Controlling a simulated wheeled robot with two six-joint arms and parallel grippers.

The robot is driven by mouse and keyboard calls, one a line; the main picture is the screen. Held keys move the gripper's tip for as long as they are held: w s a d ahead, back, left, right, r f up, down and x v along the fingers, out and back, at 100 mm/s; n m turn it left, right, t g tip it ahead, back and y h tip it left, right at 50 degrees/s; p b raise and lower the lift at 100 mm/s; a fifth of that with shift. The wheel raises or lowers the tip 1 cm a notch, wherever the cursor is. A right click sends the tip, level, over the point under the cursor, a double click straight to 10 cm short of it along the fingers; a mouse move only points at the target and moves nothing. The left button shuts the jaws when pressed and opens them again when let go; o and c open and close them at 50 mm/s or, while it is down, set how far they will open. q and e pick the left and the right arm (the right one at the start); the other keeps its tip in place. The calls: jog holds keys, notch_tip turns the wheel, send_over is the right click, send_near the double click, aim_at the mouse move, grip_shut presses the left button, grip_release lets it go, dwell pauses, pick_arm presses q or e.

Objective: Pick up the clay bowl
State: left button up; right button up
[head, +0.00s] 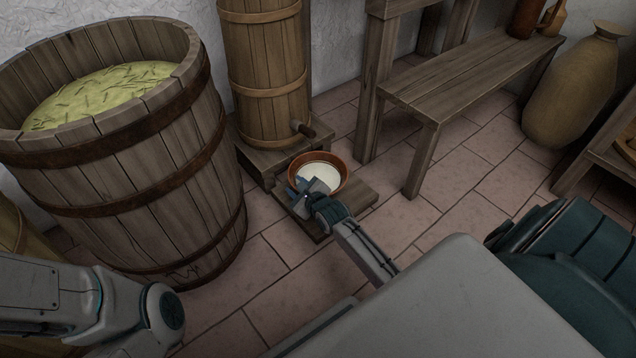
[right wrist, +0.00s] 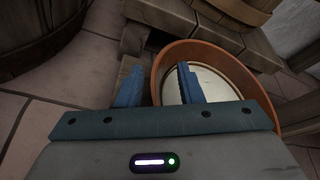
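The clay bowl (head: 318,157) is reddish-brown and round, with a pale white filling. It stands upright on a low wooden board (head: 361,194) below the spout of a tall wooden barrel. In the right wrist view the clay bowl (right wrist: 205,50) fills the right half. My right gripper (head: 306,184) is at the bowl's near left edge. In the right wrist view my right gripper (right wrist: 158,84) is open, with one finger over the bowl's inside and the other outside its left wall. The rim shows between them; contact cannot be told. My left gripper is out of view.
The tall barrel (head: 264,75) with its wooden spout (head: 303,129) stands close behind the bowl. A big wooden tub (head: 117,150) is to the left. A bench (head: 455,80) and a clay jar (head: 575,85) stand to the right. Tiled floor between them is clear.

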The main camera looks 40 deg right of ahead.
grip_shut()
dwell(1.2)
jog(key=shift+r, duration=0.15)
